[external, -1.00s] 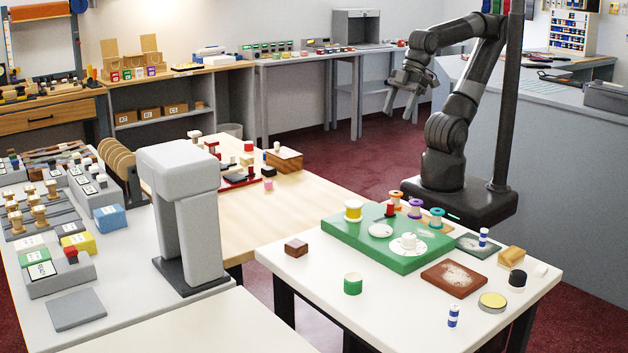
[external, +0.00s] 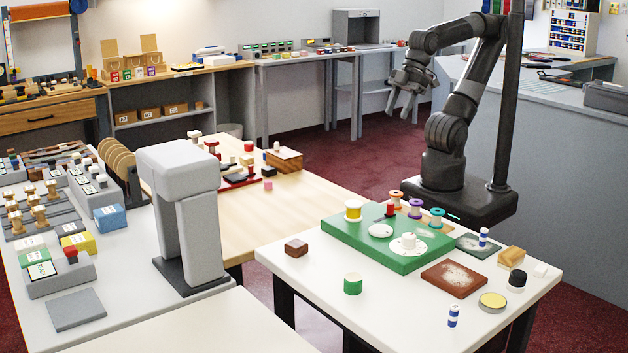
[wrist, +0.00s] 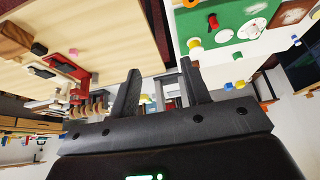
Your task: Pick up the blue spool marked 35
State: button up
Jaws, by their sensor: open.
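Two blue-and-white banded spools stand on the white front table in the external view. One (external: 453,316) is near the front edge, and the other (external: 483,237) is on a dark plate (external: 466,246) at the right. A teal spool (external: 437,219) stands at the back of the green board (external: 350,242). No number is readable on any of them, so I cannot tell which is marked 35. My gripper (external: 401,104) is open and empty, high above the floor behind the tables and far from the spools. Its spread fingers (wrist: 160,88) also show in the wrist view.
A grey stand (external: 185,215) rises at the left. The table's front left is clear.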

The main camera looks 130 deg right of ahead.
jog(key=w+a+r+n, duration=0.45)
jog(key=w+a, duration=0.25)
jog(key=w, duration=0.6)
jog(key=n+g+y, duration=0.4)
jog(key=n, duration=0.6)
send_over(454, 306)
jog(key=d, duration=0.3)
notch_tip(454, 306, down, 18)
jog(key=x, duration=0.3)
jog(key=s+x, duration=0.1)
jog(key=x, duration=0.6)
jog(key=shift+s+f, duration=0.15)
jog(key=shift+s, duration=0.05)
jog(key=shift+c, duration=0.2)
grip_shut()
